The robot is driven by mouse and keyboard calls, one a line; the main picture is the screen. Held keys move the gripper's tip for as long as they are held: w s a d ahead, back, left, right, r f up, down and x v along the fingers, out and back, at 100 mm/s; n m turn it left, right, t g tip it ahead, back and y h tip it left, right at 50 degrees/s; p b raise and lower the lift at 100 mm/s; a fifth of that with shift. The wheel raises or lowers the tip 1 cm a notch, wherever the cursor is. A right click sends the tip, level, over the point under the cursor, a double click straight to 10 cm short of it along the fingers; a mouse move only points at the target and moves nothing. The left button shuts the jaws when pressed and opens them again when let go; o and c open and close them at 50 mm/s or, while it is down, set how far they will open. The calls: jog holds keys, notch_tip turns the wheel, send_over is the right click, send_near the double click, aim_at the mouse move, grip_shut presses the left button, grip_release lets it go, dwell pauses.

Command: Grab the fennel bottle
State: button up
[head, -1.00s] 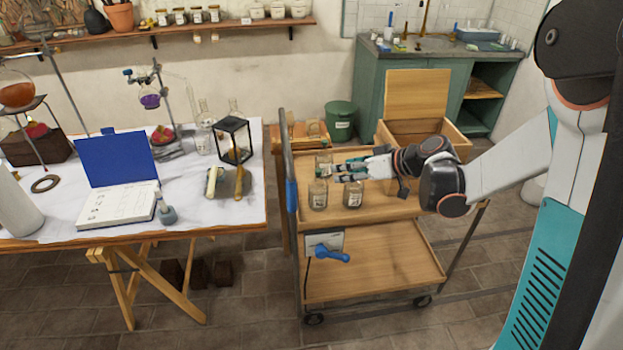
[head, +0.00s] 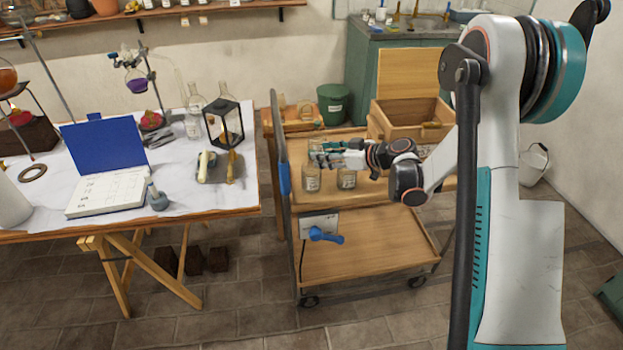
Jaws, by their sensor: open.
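Several small glass jars with pale labels stand on the top shelf of the wooden cart (head: 375,195) in the head view. One jar (head: 312,180) is at the front left, and another jar (head: 346,179) is just right of it. A further jar (head: 314,146) is behind them, at my fingertips and partly hidden. The labels are too small to read, so I cannot tell which is the fennel bottle. My gripper (head: 318,154) is open and points left, low over the shelf. I cannot tell whether its fingers are around the rear jar or beside it.
A wooden box with a raised lid (head: 405,115) stands at the right back of the cart. The cart's handle (head: 283,178) is at its left.

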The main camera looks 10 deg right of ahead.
aim_at(311, 151)
jog(key=shift+b+x, duration=1.25)
jog(key=shift+x, duration=1.75)
jog(key=shift+c, duration=0.6)
grip_shut()
jog(key=shift+r, duration=0.1)
